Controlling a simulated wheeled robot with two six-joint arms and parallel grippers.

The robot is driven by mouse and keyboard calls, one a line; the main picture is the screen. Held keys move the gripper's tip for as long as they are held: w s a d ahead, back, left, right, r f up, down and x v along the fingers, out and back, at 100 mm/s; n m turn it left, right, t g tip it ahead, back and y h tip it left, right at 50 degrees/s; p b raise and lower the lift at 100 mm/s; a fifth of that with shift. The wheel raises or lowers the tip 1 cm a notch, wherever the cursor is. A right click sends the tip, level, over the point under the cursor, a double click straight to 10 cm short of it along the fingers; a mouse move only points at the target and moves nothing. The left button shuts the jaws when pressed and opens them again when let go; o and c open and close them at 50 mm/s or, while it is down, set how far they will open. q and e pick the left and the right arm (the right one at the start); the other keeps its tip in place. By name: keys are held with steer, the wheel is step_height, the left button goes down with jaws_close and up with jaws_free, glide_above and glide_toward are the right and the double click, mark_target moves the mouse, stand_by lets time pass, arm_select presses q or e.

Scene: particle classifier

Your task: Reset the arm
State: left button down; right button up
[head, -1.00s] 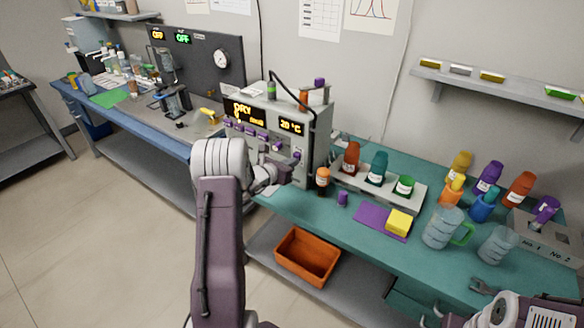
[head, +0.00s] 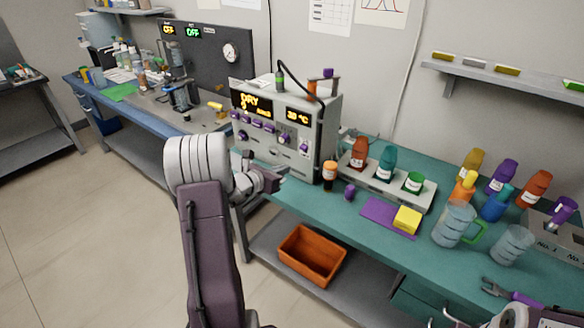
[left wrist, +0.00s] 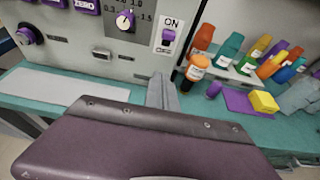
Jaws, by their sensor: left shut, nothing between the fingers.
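My left gripper (head: 274,177) is in front of the grey instrument box (head: 318,148), near the left end of the teal bench (head: 337,208). Its fingers are shut with nothing between them. My dark purple arm link covers the lower part of that view. My right gripper (head: 445,314) shows only partly at the bottom edge of the head view, beside my white wrist. Its finger opening is unclear.
The orange bottle (head: 330,175), a purple cap (head: 350,192) and a yellow block (head: 407,220) stand on the bench. A rack (head: 384,189) holds bottles behind them. Beakers (head: 455,224) stand at right. An orange bin (head: 311,255) sits below. Open floor lies left.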

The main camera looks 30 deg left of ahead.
arm_select(q)
steer(key=shift+s+d+r, duration=0.1)
steer(key=shift+s+r, duration=0.1)
steer(key=shift+s, duration=0.35)
